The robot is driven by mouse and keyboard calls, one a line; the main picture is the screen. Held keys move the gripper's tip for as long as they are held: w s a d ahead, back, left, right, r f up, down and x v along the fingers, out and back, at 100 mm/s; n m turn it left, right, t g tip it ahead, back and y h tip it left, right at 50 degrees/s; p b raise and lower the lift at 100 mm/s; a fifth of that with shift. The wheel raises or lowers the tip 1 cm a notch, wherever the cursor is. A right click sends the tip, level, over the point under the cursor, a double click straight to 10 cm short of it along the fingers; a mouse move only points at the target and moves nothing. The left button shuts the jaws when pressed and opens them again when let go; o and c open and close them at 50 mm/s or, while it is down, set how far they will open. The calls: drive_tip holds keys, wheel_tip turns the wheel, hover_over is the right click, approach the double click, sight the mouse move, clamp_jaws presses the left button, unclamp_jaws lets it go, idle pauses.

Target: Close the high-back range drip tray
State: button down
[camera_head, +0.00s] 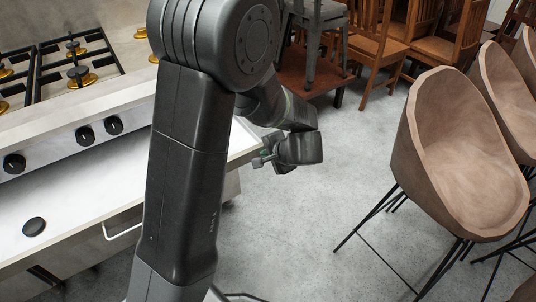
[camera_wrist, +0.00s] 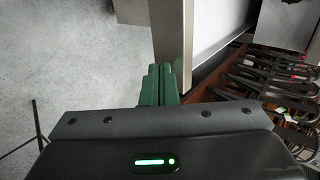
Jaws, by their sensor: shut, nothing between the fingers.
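The range (camera_head: 95,100) stands at the left in the head view, with gas burners on top and black knobs on its sloping front. A pale flat slab (camera_head: 85,200) juts out below the knobs; it looks like the drip tray pulled out, but I cannot be sure. My gripper (camera_head: 262,157) is at the slab's far right end, partly behind my own arm. In the wrist view, the green fingers of my gripper (camera_wrist: 159,84) are together and empty. They are close to a beige edge (camera_wrist: 172,35) with a white surface beside it; whether they touch cannot be told.
A round black disc (camera_head: 34,227) lies on the slab, and a bar handle (camera_head: 122,231) is below it. Brown bucket chairs (camera_head: 455,150) stand at the right, wooden chairs (camera_head: 375,45) at the back. Grey floor (camera_head: 300,225) between is open. Several dark-handled items (camera_wrist: 265,75) are at right in the wrist view.

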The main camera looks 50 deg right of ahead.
drive_tip(key=shift+w, duration=0.1)
drive_tip(key=w+d, duration=0.2)
drive_tip(key=w, duration=0.6)
drive_tip(key=w+d, duration=0.2)
drive_tip(key=w, duration=0.7)
drive_tip(key=w+d, duration=0.2)
drive_tip(key=w, duration=0.6)
drive_tip(key=shift+w+d, duration=0.1)
drive_tip(key=shift+w, duration=0.3)
